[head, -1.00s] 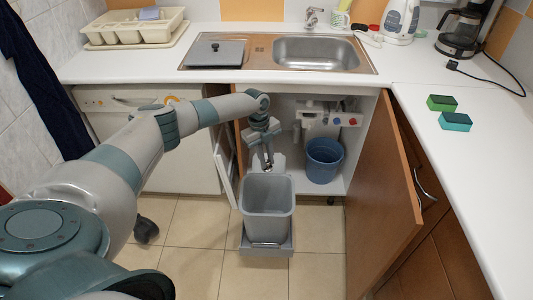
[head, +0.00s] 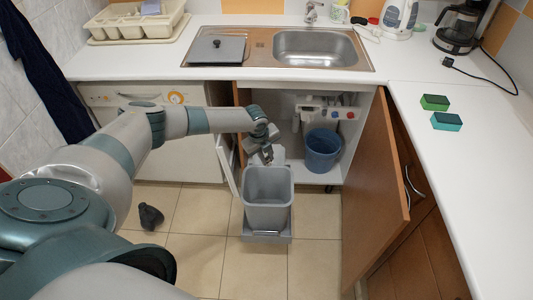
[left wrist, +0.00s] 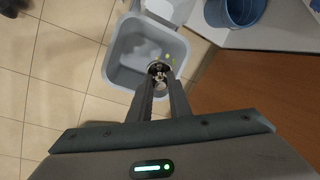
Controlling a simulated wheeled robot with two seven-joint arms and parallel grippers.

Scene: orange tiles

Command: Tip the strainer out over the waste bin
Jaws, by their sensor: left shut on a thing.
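The waste bin (head: 267,210) is a grey open bin on a pulled-out slide before the open sink cabinet. It also shows in the left wrist view (left wrist: 118,72), with small yellow-green and pale bits inside. My left gripper (head: 268,157) is over the bin's back edge. In the left wrist view its fingers (left wrist: 158,80) are shut on a small round metal strainer (left wrist: 157,68), which appears over the bin opening. The strainer's tilt and contents are too small to tell, and the fingers partly hide it. My right gripper is not in view.
A blue bucket (head: 322,150) stands inside the cabinet. The open brown door (head: 372,195) is right of the bin; the sink (head: 318,48) is above. Green (head: 435,102) and teal (head: 447,121) sponges lie on the right counter. Tiled floor around the bin is mostly clear.

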